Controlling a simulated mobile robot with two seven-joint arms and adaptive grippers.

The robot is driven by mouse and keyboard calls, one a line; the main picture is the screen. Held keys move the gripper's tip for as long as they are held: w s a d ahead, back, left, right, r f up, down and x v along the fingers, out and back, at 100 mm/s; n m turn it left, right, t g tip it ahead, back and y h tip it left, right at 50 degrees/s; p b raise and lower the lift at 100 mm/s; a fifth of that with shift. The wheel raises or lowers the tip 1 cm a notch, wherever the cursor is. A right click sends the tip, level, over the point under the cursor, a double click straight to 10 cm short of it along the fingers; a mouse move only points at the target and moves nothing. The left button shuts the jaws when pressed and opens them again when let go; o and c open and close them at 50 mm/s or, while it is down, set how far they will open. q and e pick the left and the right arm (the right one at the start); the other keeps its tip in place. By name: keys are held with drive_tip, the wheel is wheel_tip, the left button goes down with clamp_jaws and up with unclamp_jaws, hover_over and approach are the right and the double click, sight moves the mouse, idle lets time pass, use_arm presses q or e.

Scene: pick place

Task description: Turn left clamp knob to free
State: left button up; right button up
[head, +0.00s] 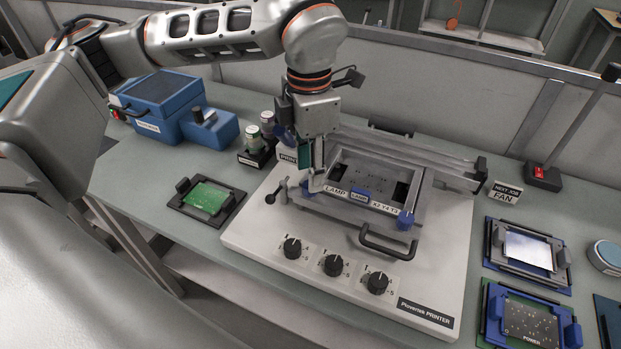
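The printer (245,232) is a pale base plate with a grey frame on top, labelled LAMP. A blue knob (305,188) sits at the frame's front left corner, partly hidden by my gripper. A matching blue knob (405,220) sits at the front right corner. My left gripper (316,180) points down at the left knob, with its fingertips at or just above it. Contact and finger gap cannot be made out. My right gripper is not in view.
A green board in a black holder (205,198), jars (267,121) and a blue box (160,92) stand left. Board holders (528,255) and a NEXT JOB FAN sign (505,193) stand right.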

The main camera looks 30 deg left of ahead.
use_arm(q)
drive_tip(key=shift+f, duration=1.8)
clamp_jaws()
